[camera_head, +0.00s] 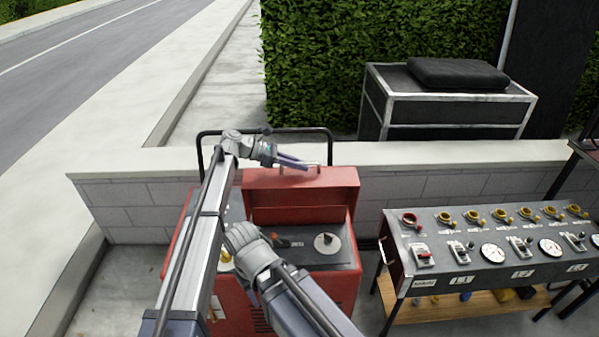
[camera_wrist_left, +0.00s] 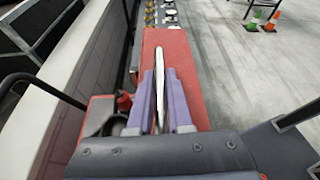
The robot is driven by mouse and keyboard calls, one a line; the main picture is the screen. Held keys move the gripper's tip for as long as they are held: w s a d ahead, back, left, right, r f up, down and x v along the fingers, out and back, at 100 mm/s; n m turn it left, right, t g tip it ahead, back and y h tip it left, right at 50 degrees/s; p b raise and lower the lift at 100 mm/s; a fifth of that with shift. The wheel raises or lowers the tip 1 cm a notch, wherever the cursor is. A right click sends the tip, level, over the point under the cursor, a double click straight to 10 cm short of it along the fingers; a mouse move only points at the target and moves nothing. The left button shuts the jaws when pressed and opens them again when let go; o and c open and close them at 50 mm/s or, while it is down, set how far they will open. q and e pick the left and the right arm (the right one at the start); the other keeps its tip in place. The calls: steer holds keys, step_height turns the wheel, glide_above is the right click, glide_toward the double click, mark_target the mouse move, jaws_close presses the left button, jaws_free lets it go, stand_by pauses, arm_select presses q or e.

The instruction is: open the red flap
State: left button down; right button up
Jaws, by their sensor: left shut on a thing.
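The red flap (camera_head: 325,181) is on top of a red machine (camera_head: 345,283) in the head view. It stands raised at the back, above a dark panel with knobs. My left gripper (camera_head: 305,166) is at the flap's upper edge, shut on its thin handle. In the left wrist view, the two purple fingers of my left gripper (camera_wrist_left: 160,108) close around the pale handle bar (camera_wrist_left: 159,80). The red flap surface (camera_wrist_left: 184,75) lies beyond and beside them. My arm hides part of the machine's left side. My right gripper does not show.
A low block wall (camera_head: 120,205) runs close behind the machine, with a black tube rail (camera_head: 290,130) at its back. A control bench (camera_head: 450,240) with gauges and valves stands to the right. A dark case (camera_head: 400,108) stands behind the wall.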

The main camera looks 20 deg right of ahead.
arm_select(q)
steer(key=shift+w+d+r, duration=0.15)
steer(key=shift+w, duration=0.65)
steer(key=c, duration=0.8)
jaws_free()
steer(key=shift+c, duration=0.2)
steer(key=shift+r, duration=0.1)
